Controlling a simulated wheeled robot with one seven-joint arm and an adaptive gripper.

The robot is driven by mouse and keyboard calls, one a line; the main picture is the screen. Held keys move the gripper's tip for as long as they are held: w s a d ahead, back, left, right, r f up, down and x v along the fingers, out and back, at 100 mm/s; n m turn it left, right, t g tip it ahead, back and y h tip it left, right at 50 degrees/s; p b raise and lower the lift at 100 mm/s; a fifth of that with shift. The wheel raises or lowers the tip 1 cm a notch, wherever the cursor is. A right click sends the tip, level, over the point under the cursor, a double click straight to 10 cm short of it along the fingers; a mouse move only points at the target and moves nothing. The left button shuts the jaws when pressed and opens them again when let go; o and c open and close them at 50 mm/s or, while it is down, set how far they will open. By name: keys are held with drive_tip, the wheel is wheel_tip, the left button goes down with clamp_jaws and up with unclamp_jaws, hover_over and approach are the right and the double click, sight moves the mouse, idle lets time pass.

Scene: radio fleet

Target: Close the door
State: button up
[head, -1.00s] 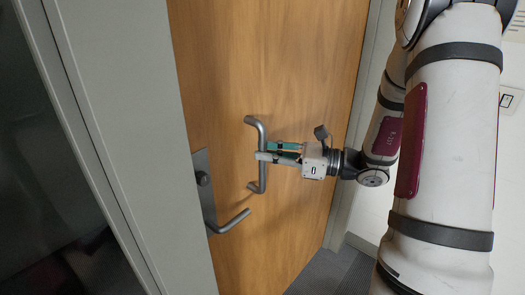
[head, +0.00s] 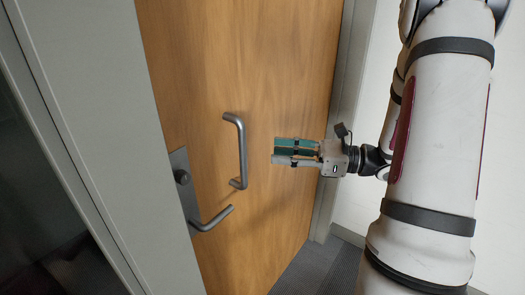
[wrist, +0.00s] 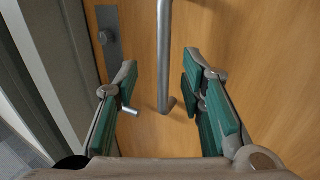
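The wooden door (head: 290,60) fills the middle of the head view, with its left edge along the grey frame. I cannot tell whether a small gap is left there. A vertical grey pull handle (head: 241,150) is on the door. A lever handle (head: 212,219) on a metal plate is lower left of it. My gripper (head: 277,152) is to the right of the pull handle and apart from it. In the wrist view my gripper (wrist: 160,88) is open and empty, and the pull handle (wrist: 163,60) appears between its fingers, beyond the tips.
A grey frame post (head: 85,110) stands left of the door, with a dark glass panel (head: 40,190) beside it. Another grey frame post (head: 340,110) and a white wall (head: 380,60) are on the right. Dark grey carpet (head: 320,268) lies below.

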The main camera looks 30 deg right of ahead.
drive_tip(key=v, duration=0.3)
drive_tip(key=shift+s+d, duration=0.2)
idle(0.4)
drive_tip(key=s+a+r+n+g+h, duration=0.1)
drive_tip(key=s+a+n+g, duration=0.2)
drive_tip(key=a+n+g, duration=0.3)
drive_tip(key=s+a+r+n+g, duration=0.1)
drive_tip(key=s+a+n+g, duration=0.25)
drive_tip(key=a, duration=0.55)
drive_tip(key=s+a+r+n+t+h, duration=0.1)
drive_tip(key=s+r+n+t+h, duration=0.1)
drive_tip(key=s+n+h, duration=0.6)
drive_tip(key=r+n+h, duration=0.1)
drive_tip(key=n+h, duration=0.3)
drive_tip(key=n, duration=0.4)
drive_tip(key=shift+s+n+h, duration=0.35)
drive_tip(key=shift+s+h, duration=0.05)
